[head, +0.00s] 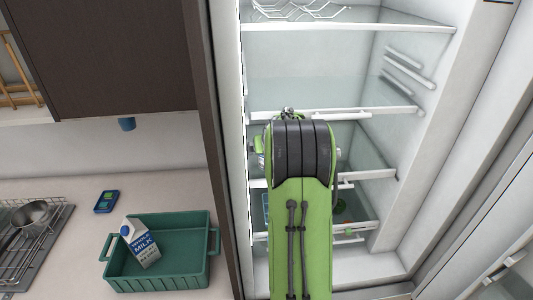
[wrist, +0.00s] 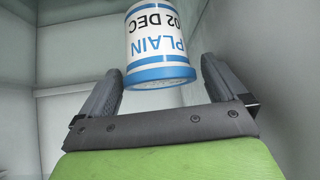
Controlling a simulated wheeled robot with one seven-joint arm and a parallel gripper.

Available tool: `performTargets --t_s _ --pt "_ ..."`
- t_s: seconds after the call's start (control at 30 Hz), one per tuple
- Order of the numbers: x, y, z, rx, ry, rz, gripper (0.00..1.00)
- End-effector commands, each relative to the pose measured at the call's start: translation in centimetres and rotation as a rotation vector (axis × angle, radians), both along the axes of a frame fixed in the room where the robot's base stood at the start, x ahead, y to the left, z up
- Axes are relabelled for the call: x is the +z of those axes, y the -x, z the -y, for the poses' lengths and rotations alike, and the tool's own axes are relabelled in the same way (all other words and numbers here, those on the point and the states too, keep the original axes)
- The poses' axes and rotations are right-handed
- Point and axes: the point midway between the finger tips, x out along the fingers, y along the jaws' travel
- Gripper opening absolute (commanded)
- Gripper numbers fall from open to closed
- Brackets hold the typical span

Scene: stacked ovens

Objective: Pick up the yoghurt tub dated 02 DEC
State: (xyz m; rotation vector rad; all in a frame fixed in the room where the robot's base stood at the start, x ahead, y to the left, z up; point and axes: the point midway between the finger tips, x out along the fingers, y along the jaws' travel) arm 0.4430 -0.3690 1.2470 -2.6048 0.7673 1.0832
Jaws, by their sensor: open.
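The yoghurt tub (wrist: 157,42) is white with blue bands and shows "PLAIN" and "02 DEC", upside down in the wrist view. Its top part is cut off by the frame edge. My gripper (wrist: 161,75) is open, with one finger on each side of the tub's near end. A gap shows between the tub and each finger. In the head view my green and black arm reaches into the open fridge (head: 335,92) and hides the gripper and the tub.
Glass shelves with white front edges (head: 345,113) lie above and below my arm. A green crate (head: 185,275) with a milk carton (head: 141,243) stands on the counter at left. A dish rack with a pan (head: 33,215) and a small blue device (head: 106,202) are also there.

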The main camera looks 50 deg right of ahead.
Motion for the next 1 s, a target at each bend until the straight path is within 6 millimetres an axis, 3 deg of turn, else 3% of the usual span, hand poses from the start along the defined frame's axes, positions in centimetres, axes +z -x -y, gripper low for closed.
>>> performTargets --t_s 0.23,0.6,0.87,1.0 --pt "-0.2 -0.1 0.1 0.0 0.001 0.001 0.95" --pt "-0.2 -0.1 0.1 0.0 0.0 0.0 0.4" --pt "0.0 -0.1 0.1 -0.001 0.001 0.0 0.39" --pt "1.2 -0.1 0.1 0.0 0.004 0.003 0.39"
